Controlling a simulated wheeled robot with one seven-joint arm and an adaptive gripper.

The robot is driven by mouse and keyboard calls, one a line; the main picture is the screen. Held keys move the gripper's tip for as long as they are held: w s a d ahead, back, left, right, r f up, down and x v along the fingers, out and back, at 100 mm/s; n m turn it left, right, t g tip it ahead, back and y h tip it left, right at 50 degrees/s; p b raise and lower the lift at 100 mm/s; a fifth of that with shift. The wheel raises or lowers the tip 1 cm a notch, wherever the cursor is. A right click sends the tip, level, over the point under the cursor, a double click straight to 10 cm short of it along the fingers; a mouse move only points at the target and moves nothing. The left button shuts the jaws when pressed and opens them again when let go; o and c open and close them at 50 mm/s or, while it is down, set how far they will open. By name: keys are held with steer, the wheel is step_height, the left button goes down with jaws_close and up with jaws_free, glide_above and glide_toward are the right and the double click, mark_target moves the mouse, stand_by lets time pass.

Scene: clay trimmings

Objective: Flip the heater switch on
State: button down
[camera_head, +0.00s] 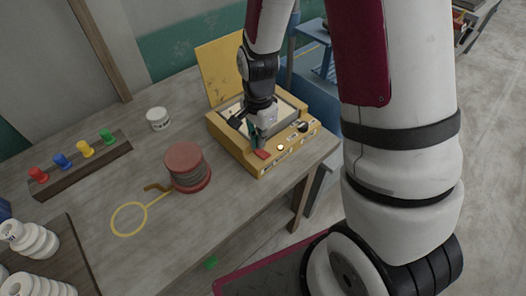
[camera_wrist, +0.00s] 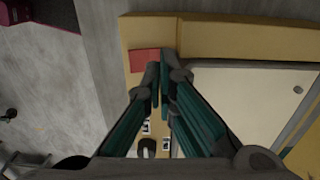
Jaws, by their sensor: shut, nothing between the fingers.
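The yellow box (camera_head: 217,123) sits on the workbench near its right edge with its yellow lid (camera_head: 220,68) raised; it also fills much of the wrist view (camera_wrist: 215,35). Its front panel carries a dark knob (camera_head: 303,127), a pale round part (camera_head: 281,148) and small switches, which show in the wrist view (camera_wrist: 147,126). I cannot tell which is the heater switch or how it is set. A red patch (camera_head: 262,154) lies at the box's near corner. My gripper (camera_wrist: 160,84) is shut and empty, fingertips over the box beside the red patch; contact is unclear.
A red-flanged spool (camera_head: 187,165) and a yellow wire loop (camera_head: 130,218) lie left of the box. A white jar (camera_head: 158,118) and a rack of coloured pegs (camera_head: 82,162) stand farther left. White spools (camera_head: 28,238) stand at lower left. Bare bench lies between.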

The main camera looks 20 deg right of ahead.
steer(key=shift+r+p, duration=1.15)
steer(key=shift+r, duration=1.4)
steer(key=s+r+n+t, duration=0.1)
steer(key=s+r+n, duration=0.2)
steer(key=r, duration=0.6)
steer(key=s+r+n+t, duration=0.2)
steer(key=s+r+n, duration=0.15)
steer(key=r, duration=0.45)
steer(key=s+r+n+t, duration=0.2)
steer(key=s+r+n, duration=0.6)
steer(key=s, duration=0.3)
steer(key=shift+s+r+t, duration=0.3)
steer(key=shift+r, duration=0.25)
